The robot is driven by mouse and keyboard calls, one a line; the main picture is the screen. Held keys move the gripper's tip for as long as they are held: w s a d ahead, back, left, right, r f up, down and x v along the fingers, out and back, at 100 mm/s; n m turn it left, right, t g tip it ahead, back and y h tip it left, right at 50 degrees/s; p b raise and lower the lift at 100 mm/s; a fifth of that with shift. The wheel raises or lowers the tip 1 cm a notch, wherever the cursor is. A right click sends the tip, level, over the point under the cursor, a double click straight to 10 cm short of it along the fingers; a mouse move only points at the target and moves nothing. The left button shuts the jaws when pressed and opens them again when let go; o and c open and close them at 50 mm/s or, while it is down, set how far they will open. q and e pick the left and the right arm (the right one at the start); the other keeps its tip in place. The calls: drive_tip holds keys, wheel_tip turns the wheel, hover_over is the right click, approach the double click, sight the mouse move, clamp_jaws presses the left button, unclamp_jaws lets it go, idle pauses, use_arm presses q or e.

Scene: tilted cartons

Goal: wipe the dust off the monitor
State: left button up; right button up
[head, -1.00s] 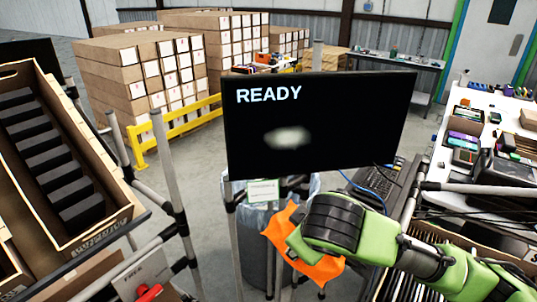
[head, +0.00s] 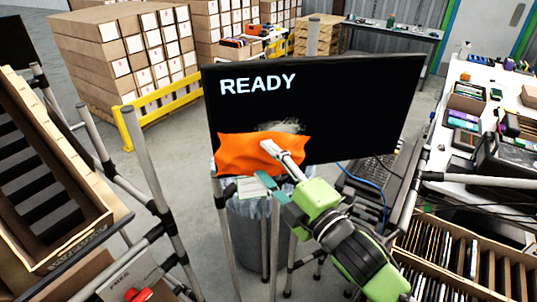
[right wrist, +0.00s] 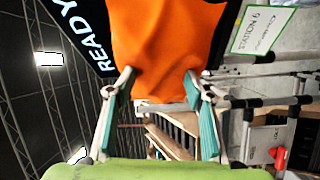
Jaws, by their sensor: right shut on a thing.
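The black monitor (head: 370,105) stands in the middle of the head view with "READY" in white at its upper left. A pale grey dust smudge (head: 285,127) shows on the screen, its lower part hidden by an orange cloth (head: 250,154). My right gripper (head: 276,163) is shut on the cloth, which lies across the lower left of the screen. I cannot tell how firmly it touches. In the right wrist view the cloth (right wrist: 165,40) is bunched between the fingers, with the monitor (right wrist: 95,14) behind it. My left gripper is not in view.
A carton (head: 92,205) with dark slots tilts at the left. A keyboard (head: 370,185) and blue cable sit right of the monitor. A lined bin (head: 250,235) stands below. A cluttered white table (head: 475,95) is at the right, and a yellow rail (head: 165,100) behind.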

sight(253, 134)
drive_tip(key=shift+w+r, duration=0.15)
drive_tip(key=shift+w, duration=0.15)
drive_tip(key=shift+w+a+r+b, duration=0.15)
drive_tip(key=shift+w+b, duration=0.15)
drive_tip(key=shift+w, duration=0.25)
drive_tip(key=w, duration=0.2)
drive_tip(key=shift+w+a+b, duration=0.25)
drive_tip(key=shift+w+b, duration=0.05)
drive_tip(key=shift+w, duration=0.1)
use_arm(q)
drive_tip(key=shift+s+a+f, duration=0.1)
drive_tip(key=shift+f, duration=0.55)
use_arm(e)
drive_tip(key=shift+w+a, duration=0.1)
drive_tip(key=shift+w, duration=0.4)
drive_tip(key=shift+w+a, duration=0.2)
drive_tip(key=shift+w, duration=0.8)
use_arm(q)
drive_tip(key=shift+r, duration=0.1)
